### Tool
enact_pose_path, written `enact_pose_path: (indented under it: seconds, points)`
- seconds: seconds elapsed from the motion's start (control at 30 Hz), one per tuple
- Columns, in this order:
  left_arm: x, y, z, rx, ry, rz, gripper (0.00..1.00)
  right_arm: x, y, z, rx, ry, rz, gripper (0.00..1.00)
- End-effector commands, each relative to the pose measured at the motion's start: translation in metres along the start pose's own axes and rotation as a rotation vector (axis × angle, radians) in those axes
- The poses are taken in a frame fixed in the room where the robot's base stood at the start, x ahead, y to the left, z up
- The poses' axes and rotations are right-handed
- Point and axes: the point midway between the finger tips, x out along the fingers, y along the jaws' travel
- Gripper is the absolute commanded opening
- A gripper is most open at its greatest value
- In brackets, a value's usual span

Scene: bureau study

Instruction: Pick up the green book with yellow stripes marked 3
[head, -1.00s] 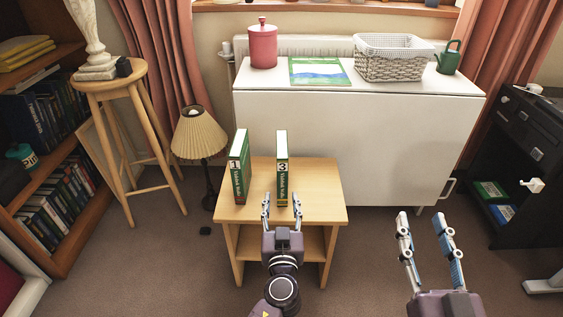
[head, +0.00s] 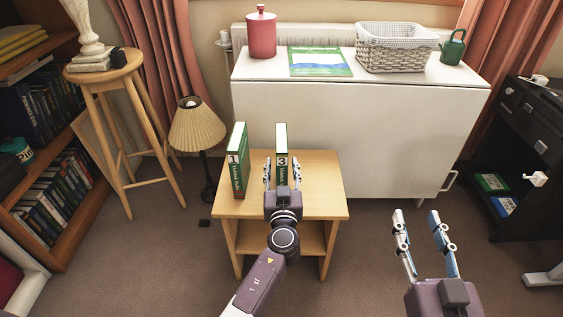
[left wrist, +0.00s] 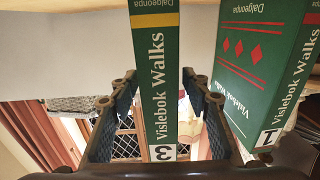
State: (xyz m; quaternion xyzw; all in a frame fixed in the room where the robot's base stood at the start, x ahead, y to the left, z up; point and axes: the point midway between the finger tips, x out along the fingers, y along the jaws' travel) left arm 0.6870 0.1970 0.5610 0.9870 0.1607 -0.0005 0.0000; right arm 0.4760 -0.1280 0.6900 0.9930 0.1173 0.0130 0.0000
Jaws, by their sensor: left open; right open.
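The green book marked 3 (head: 281,139) stands upright on the small wooden table in the head view. Its spine, with a yellow stripe, fills the middle of the left wrist view (left wrist: 156,70). My left gripper (head: 282,168) is open, with its fingers on either side of this book's spine; the lower part of the book is hidden behind the gripper in the head view. A second green book, marked 1 (head: 237,165), stands to the left on the table and shows at right in the left wrist view (left wrist: 258,65). My right gripper (head: 423,222) is open and empty.
The small wooden table (head: 320,190) has bare top right of the books. A white cabinet (head: 350,125) stands behind it, bearing a basket (head: 393,55), red canister and green watering can. A lamp (head: 198,128) and a stool (head: 105,75) stand to the left.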

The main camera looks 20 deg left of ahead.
Motion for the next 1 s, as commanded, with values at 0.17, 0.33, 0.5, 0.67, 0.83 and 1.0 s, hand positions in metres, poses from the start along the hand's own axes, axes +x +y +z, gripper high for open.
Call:
enact_pose_path:
  seconds: [0.17,0.33,0.5,0.67,0.83,1.0]
  points:
    - [0.0009,-0.0002,-0.0001,0.000,0.000,0.000,0.43,0.0001,-0.0001,-0.0001,0.000,0.001,0.000,0.40]
    - [0.0007,-0.0003,-0.0001,0.000,0.000,0.000,0.29,0.0001,-0.0002,-0.0004,0.000,0.001,0.000,0.40]
    - [0.0006,-0.0004,0.0000,0.000,0.000,0.000,0.10,0.0001,-0.0003,-0.0007,0.000,0.002,0.000,0.40]
    - [0.0006,-0.0004,0.0000,0.000,0.000,-0.001,0.00,0.0001,-0.0004,-0.0008,0.000,0.002,-0.001,0.40]
    - [0.0011,0.0000,-0.0029,0.000,0.005,0.000,0.00,0.0001,-0.0004,-0.0011,0.001,0.003,-0.001,0.40]
    - [0.0011,-0.0001,-0.0028,0.000,0.005,0.000,0.00,0.0002,-0.0004,-0.0011,0.001,0.002,-0.001,0.40]
